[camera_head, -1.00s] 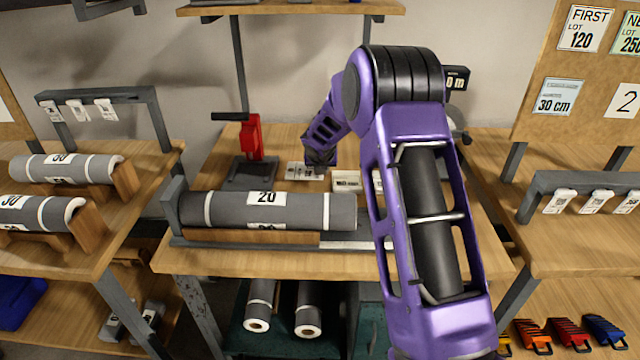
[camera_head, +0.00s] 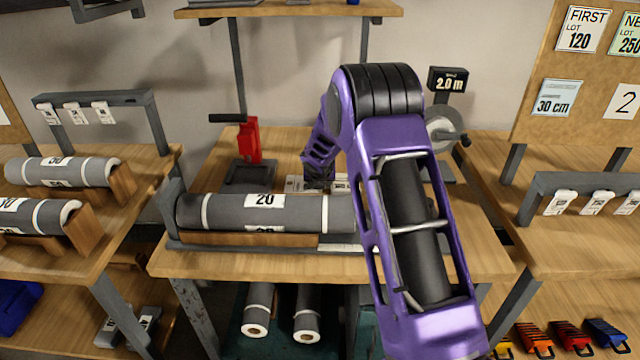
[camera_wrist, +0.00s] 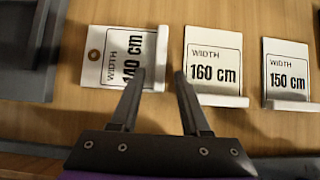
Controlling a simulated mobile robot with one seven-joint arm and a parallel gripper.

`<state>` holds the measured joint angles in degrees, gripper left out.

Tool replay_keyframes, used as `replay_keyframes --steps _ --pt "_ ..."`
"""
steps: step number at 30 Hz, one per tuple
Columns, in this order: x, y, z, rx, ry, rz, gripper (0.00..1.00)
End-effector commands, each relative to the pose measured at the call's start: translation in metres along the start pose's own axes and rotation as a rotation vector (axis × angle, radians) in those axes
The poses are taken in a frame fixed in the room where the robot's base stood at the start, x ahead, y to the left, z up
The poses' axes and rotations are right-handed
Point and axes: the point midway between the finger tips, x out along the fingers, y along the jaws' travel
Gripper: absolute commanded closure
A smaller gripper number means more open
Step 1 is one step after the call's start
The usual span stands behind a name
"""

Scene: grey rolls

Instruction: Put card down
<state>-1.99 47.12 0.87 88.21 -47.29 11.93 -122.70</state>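In the head view my gripper (camera_head: 318,182) partly hides these small labels (camera_head: 294,184).
A grey roll marked 20 (camera_head: 235,210) lies in a cradle in front of the labels. A red hand-levered tool (camera_head: 250,140) stands behind left. A display reading 2.0 m (camera_head: 448,80) and a wheel (camera_head: 440,128) stand behind right. Side benches flank this one.

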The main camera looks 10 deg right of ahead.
Motion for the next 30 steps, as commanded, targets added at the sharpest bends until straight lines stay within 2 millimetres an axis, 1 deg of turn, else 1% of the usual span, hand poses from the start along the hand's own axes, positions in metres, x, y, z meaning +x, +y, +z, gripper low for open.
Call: replay_keyframes --steps 4,7,11,18,21,25,30 --pt "-0.003 0.000 0.002 0.000 0.000 0.000 0.54" --pt "-0.011 0.000 0.003 -0.001 -0.001 0.001 0.54" --pt "-0.034 0.001 0.004 0.000 -0.002 0.001 0.54" --pt "-0.085 0.000 0.004 0.000 -0.002 0.000 0.54" --pt "-0.102 0.000 0.004 0.000 -0.002 0.000 0.54" --pt "-0.116 0.000 0.003 -0.001 -0.002 0.000 0.54" --pt "-0.122 0.000 0.002 -0.001 0.000 -0.001 0.54"
